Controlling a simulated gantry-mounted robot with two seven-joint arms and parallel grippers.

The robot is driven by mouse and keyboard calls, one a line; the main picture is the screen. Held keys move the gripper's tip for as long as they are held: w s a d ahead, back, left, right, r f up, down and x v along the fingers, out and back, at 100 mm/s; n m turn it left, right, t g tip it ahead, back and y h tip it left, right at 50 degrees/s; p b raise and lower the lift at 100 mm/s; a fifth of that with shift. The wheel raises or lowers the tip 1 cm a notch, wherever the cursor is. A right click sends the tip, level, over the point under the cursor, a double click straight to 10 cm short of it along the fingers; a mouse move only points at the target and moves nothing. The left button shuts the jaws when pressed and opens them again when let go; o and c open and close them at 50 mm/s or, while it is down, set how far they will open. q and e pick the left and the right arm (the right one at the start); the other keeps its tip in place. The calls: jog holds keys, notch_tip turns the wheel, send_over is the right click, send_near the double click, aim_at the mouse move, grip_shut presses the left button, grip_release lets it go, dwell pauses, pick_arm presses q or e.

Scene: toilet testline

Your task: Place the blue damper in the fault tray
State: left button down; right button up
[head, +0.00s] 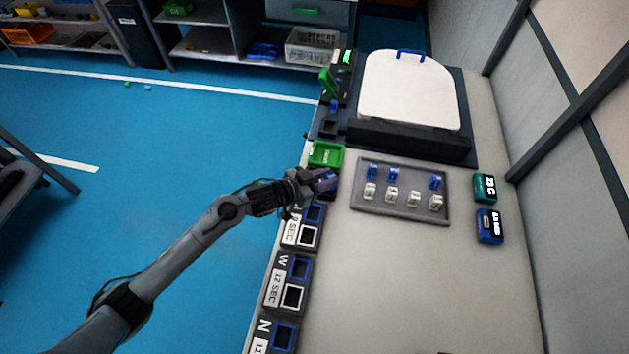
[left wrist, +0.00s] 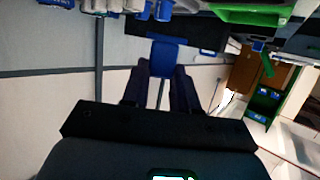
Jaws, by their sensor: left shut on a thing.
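My left gripper (head: 322,181) is over the left edge of the bench, just in front of a green tray (head: 326,154). In the left wrist view its two dark fingers (left wrist: 162,85) are shut on a blue damper (left wrist: 167,57). In the head view the damper is mostly hidden by the gripper. The green tray also shows in the left wrist view (left wrist: 250,18), above and right of the fingers. The lettering on the tray is too small to read, and I cannot tell which container is the fault tray. My right gripper is not in view.
A grey tray (head: 400,212) holds blue and white dampers. Labelled stations (head: 283,282) with blue and white frames line the left bench edge. A white toilet lid (head: 408,90) stands at the back. Green (head: 484,187) and blue (head: 489,226) boxes sit right. The front bench is clear.

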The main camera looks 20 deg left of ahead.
pick_arm(q)
jog(key=w+a+f, duration=0.1)
jog(key=a, duration=0.1)
jog(key=w+a+f+b, duration=0.1)
jog(key=w+a+f, duration=0.1)
jog(key=shift+w+f, duration=0.1)
jog(key=shift+w, duration=0.15)
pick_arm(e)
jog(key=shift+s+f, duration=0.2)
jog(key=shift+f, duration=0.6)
pick_arm(q)
jog(key=shift+w+a+f, duration=0.1)
jog(key=shift+a+f, duration=0.1)
jog(key=shift+a, duration=0.05)
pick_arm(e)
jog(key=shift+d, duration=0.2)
pick_arm(q)
jog(key=shift+f+b, duration=0.5)
jog(key=shift+f, duration=1.5)
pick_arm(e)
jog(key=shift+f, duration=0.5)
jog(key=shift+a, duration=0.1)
pick_arm(q)
jog(key=shift+f, duration=0.2)
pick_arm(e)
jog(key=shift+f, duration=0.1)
pick_arm(q)
jog(key=c, duration=0.9)
grip_release()
